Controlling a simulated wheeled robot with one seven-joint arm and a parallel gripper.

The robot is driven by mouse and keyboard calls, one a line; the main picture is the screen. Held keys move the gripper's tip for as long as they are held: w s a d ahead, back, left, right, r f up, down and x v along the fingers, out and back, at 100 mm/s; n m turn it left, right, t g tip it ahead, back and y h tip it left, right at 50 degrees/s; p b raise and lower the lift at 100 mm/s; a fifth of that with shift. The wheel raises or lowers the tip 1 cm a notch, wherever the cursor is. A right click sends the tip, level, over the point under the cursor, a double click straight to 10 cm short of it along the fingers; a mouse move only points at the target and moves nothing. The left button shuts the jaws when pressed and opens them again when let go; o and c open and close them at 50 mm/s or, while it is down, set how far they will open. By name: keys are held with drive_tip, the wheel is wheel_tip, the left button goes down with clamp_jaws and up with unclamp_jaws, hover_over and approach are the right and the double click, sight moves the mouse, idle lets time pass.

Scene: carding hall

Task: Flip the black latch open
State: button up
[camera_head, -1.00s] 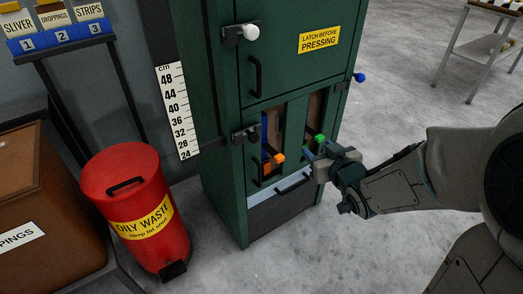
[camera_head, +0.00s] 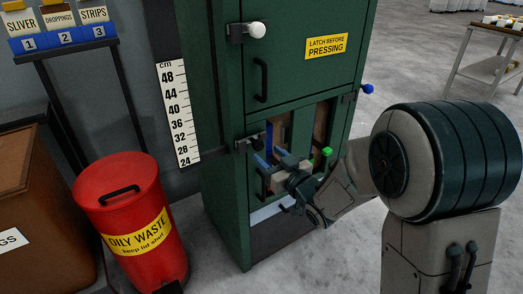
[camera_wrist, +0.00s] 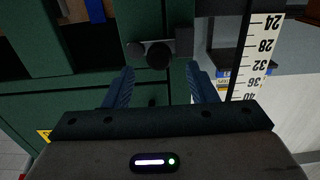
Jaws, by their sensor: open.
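The black latch (camera_head: 248,143) has a round black knob and sits at the left edge of the green cabinet (camera_head: 225,190), near the top of its lower door. In the wrist view the latch (camera_wrist: 155,52) appears upside down, its knob ahead of the gap between my fingers. My gripper (camera_head: 268,160) is open and empty, just below and in front of the latch in the head view. Its blue fingers (camera_wrist: 160,84) stand to either side of the knob's line in the wrist view and look short of it. Contact cannot be told.
A white-knobbed latch (camera_head: 247,31) sits higher on the cabinet, above a black handle (camera_head: 260,79). A green knob (camera_head: 327,152) and a blue knob (camera_head: 367,89) are to the right. A red oily-waste bin (camera_head: 125,215) stands left; a height scale (camera_head: 179,112) hangs beside the cabinet.

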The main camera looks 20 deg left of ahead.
sight(260, 148)
drive_tip(key=shift+x, duration=2.35)
drive_tip(key=shift+d, duration=0.1)
clamp_jaws()
